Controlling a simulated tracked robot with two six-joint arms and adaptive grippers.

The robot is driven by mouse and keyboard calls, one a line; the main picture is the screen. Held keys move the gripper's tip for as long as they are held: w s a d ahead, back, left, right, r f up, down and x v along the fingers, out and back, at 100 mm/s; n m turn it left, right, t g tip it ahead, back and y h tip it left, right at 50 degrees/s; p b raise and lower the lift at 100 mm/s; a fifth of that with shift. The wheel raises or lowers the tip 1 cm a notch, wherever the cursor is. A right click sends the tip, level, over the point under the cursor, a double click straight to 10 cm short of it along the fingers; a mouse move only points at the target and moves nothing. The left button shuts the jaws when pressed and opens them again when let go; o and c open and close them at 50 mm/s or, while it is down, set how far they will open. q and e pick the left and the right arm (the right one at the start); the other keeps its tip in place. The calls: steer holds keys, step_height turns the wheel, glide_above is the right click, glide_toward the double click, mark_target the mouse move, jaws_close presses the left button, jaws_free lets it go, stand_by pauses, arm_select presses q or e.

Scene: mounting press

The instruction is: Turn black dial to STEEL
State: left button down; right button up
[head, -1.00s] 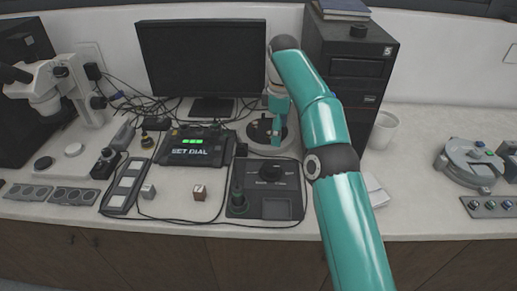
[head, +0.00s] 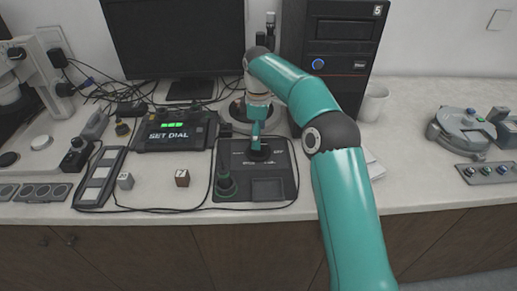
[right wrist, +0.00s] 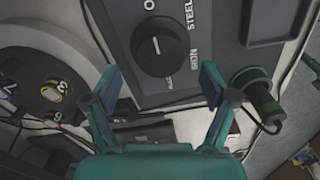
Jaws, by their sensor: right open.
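The black dial (right wrist: 158,48) sits on a dark grey control panel (right wrist: 120,20) in the right wrist view. A short white line on its cap runs nearly up and down in the picture. STEEL is printed to its upper right and another label, seemingly IRON, to its right; other labels are partly cut off or blurred. My right gripper (right wrist: 160,84) is open, with its fingers apart and nothing between them, just below the dial in that view. In the head view the right gripper (head: 256,138) hangs over the panel and partly hides the dial (head: 262,155). My left gripper is out of view.
A green-based knob or lever (head: 226,184) stands at the panel's front left; it is right of my fingers in the wrist view (right wrist: 256,88). A display unit (head: 172,133) reads SET DIAL. A round-based device (head: 238,110) stands behind the panel. Small cubes (head: 182,178) lie left.

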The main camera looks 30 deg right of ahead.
steer(key=shift+f, duration=2)
steer(key=shift+c, duration=0.3)
steer(key=c, duration=1.1)
